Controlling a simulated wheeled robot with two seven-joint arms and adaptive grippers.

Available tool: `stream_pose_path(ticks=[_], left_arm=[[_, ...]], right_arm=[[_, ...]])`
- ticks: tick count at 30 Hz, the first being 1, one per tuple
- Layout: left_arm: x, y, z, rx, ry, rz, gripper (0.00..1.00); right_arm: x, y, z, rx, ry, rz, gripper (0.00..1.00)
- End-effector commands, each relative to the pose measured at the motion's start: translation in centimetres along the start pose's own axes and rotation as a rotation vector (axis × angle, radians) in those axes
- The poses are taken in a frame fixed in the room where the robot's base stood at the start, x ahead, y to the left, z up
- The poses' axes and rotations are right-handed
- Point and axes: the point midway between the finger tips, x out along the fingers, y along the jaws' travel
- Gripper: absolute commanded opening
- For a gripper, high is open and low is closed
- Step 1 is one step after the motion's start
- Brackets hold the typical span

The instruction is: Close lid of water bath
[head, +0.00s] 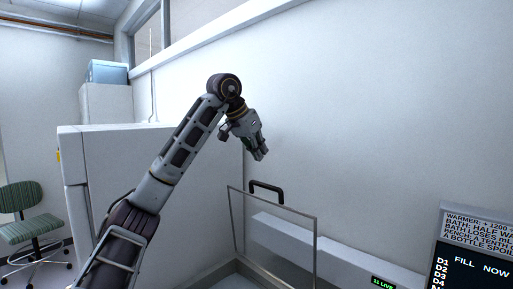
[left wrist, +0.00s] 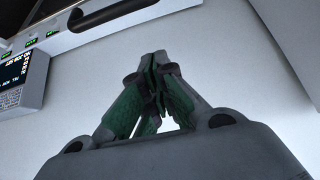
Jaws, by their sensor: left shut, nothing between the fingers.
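The water bath's lid (head: 276,236) is a clear panel in a thin grey frame, standing raised near the wall in the head view. A dark handle (head: 266,188) shows at its upper edge. My left gripper (head: 260,153) is shut and empty, above the lid and apart from it. In the left wrist view the green-padded fingers (left wrist: 158,75) are together with nothing between them. The bath's basin is mostly out of view below. My right gripper is not in view.
A dark screen with text (head: 475,255) stands at the lower right. A white cabinet (head: 85,160) is behind my left arm, with a blue box (head: 108,72) on another unit beyond. A green chair (head: 22,215) is far left. The wall above the lid is bare.

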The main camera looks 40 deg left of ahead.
Motion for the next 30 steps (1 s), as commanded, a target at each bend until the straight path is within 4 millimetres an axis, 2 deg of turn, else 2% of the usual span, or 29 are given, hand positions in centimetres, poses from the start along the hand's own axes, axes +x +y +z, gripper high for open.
stream_pose_path(ticks=[21,30], left_arm=[[7.2,0.0,0.0,0.000,-0.002,-0.001,0.00],[6.2,-0.1,2.3,-0.001,-0.001,-0.002,0.00]], right_arm=[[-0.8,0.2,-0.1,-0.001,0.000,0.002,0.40],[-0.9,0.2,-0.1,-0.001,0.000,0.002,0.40]])
